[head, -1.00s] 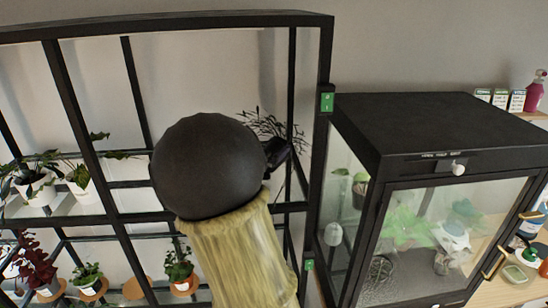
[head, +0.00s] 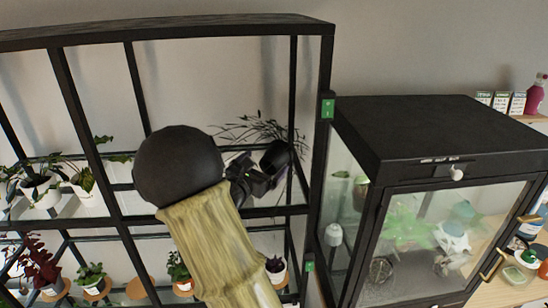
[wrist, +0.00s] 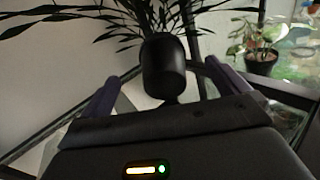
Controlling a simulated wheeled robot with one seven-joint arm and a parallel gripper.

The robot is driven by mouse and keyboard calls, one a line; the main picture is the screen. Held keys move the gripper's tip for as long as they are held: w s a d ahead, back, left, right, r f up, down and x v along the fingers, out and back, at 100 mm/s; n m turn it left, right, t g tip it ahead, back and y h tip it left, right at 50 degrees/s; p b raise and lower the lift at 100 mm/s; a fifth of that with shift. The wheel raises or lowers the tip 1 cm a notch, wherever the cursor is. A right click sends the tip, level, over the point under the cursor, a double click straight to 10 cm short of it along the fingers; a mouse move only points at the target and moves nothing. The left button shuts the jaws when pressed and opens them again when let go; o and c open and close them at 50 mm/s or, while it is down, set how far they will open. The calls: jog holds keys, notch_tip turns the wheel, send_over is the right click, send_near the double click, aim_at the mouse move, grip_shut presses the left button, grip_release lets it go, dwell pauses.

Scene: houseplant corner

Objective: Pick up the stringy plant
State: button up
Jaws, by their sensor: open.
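The stringy plant (head: 250,130), with long thin dark leaves, is on the upper level of the black shelf, near its right post. In the wrist view its narrow leaves (wrist: 125,22) fan out across the top, ahead of my gripper (wrist: 165,78). The two purple fingers stand wide apart with nothing visibly held. In the head view my gripper (head: 276,168) is just below and in front of the leaves, partly hidden by my arm.
The black shelf frame (head: 318,120) has a post close right of my gripper. A glass cabinet (head: 440,130) stands to the right. Potted plants (head: 40,185) fill the left side, and a small pot (head: 276,274) sits below my gripper. A leafy potted plant (wrist: 262,50) shows at right.

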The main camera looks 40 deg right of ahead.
aim_at(276, 154)
jog(key=shift+w+d+f+p, duration=0.2)
jog(key=shift+w+d+p, duration=0.1)
jog(key=shift+d, duration=0.35)
jog(key=shift+w+d+f+p, duration=0.2)
jog(key=shift+w+d+p, duration=0.1)
jog(key=shift+d, duration=0.35)
jog(key=shift+s+a+r, duration=0.1)
jog(key=shift+a, duration=0.05)
jog(key=p+x, duration=0.2)
jog(key=x, duration=0.2)
jog(key=shift+r+p, duration=0.15)
jog(key=shift+p, duration=0.2)
jog(key=shift+w+d+f, duration=0.2)
jog(key=shift+d, duration=0.35)
jog(key=shift+a, duration=0.1)
jog(key=shift+c, duration=0.4)
jog(key=c, duration=1.2)
jog(key=shift+r, duration=0.15)
